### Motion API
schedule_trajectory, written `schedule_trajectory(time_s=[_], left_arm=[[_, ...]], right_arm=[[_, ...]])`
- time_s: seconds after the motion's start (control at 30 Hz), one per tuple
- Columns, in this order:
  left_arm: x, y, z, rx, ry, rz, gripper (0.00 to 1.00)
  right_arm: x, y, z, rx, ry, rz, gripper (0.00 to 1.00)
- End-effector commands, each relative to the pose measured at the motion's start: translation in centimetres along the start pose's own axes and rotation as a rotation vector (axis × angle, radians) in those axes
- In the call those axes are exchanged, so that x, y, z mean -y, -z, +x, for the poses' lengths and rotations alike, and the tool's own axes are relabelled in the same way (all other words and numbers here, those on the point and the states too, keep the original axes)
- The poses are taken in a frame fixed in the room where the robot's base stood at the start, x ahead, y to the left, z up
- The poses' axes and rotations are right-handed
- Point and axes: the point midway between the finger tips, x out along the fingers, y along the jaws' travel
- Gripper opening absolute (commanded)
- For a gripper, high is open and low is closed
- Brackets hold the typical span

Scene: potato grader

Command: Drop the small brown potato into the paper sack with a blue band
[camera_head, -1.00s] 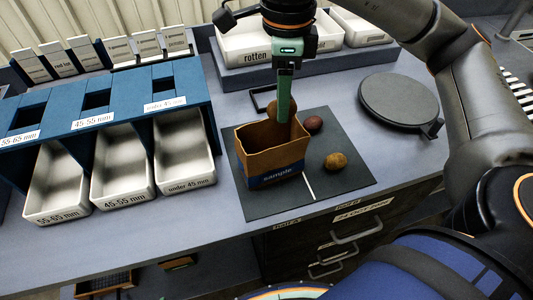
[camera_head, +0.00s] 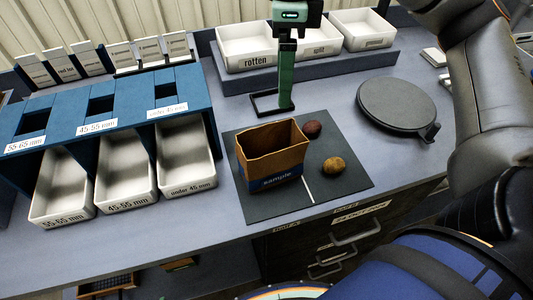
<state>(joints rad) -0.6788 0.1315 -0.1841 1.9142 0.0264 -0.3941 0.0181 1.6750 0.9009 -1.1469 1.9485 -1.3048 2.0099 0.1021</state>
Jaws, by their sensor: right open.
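The open brown paper sack with a blue band (camera_head: 272,178), lettered "sample", stands upright on the dark mat (camera_head: 345,185). Its lower inside is hidden by its front wall. The small brown potato that was at my right gripper is out of sight now; I cannot see into the bottom of the sack. A dark reddish potato (camera_head: 312,129) and a yellow-brown potato (camera_head: 333,166) lie on the mat to the right of the sack. My right gripper (camera_head: 286,104) is open, with no potato showing at it, above and behind the sack. My left gripper is out of view.
A blue grader (camera_head: 128,93) with several white trays stands at left. White bins, one marked "rotten" (camera_head: 255,62), stand on a raised shelf behind. A round dark plate (camera_head: 397,104) is at right. A thin black frame (camera_head: 263,112) lies behind the mat.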

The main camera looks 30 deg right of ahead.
Motion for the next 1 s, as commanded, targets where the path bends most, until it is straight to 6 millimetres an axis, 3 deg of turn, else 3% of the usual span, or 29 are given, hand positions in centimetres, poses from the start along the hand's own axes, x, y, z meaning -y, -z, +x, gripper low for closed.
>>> schedule_trajectory(time_s=[0.03,0.2,0.4,1.0], left_arm=[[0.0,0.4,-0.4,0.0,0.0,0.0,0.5],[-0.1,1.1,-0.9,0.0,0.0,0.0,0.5],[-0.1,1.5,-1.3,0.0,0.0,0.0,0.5],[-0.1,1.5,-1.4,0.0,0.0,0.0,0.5]], right_arm=[[0.0,0.0,-1.4,0.002,0.005,0.001,0.85],[0.0,0.0,-4.2,0.001,0.003,-0.001,0.85],[0.0,0.0,-6.0,0.0,0.001,0.0,0.85],[0.0,0.0,-6.4,0.0,-0.001,-0.001,0.85]])
